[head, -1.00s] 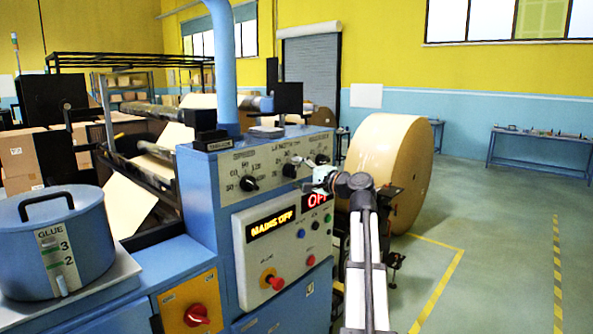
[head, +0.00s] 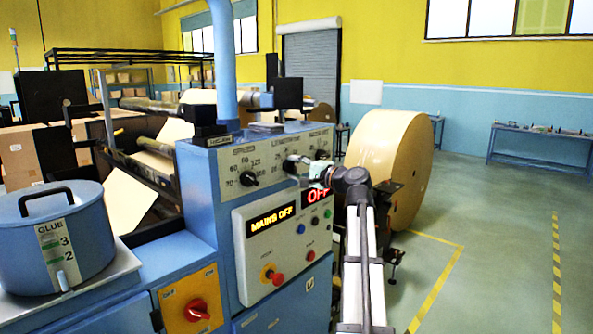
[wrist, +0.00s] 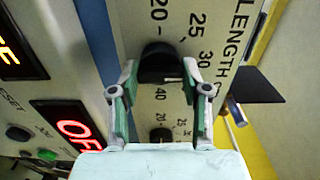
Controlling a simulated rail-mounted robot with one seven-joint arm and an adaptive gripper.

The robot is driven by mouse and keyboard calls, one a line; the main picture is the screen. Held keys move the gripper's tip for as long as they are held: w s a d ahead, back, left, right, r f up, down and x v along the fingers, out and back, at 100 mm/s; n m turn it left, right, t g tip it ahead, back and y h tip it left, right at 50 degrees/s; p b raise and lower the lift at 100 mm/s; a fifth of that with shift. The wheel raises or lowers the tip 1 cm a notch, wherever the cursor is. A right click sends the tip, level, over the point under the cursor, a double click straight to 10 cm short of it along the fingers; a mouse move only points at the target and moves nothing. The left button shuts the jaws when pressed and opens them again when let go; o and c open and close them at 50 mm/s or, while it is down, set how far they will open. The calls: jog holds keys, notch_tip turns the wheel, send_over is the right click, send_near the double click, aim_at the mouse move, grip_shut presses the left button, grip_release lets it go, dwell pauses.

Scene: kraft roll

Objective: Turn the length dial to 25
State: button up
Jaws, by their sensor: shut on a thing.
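The length dial is a black knob (wrist: 160,62) on a cream panel marked LENGTH, with printed numbers including 20, 25 and 30 beside it. In the wrist view my gripper (wrist: 160,72) has one finger on each side of this knob and is shut on it. Which number the knob points to cannot be read clearly. In the head view my gripper (head: 297,164) is at the panel front and covers most of the length dial.
The speed dial (head: 249,179) is left of it on the same panel. Below are the MAINS OFF display (head: 271,220) and a red button (head: 277,279). Another black knob (wrist: 160,135) shows in the wrist view. A large kraft roll (head: 378,160) stands close right of my arm.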

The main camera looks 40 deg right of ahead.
jog(key=shift+f+b, duration=0.15)
jog(key=shift+b, duration=0.2)
jog(key=n+b, duration=0.3)
jog(key=b, duration=0.3)
jog(key=shift+f+n, duration=0.15)
jog(key=shift+n, duration=0.25)
jog(key=n+b, duration=0.3)
jog(key=b, duration=0.1)
jog(key=shift+r+n+b, duration=0.25)
jog(key=shift+n+b, duration=0.55)
jog(key=shift+r, duration=0.1)
jog(key=o, duration=1.1)
jog(key=shift+o, duration=0.2)
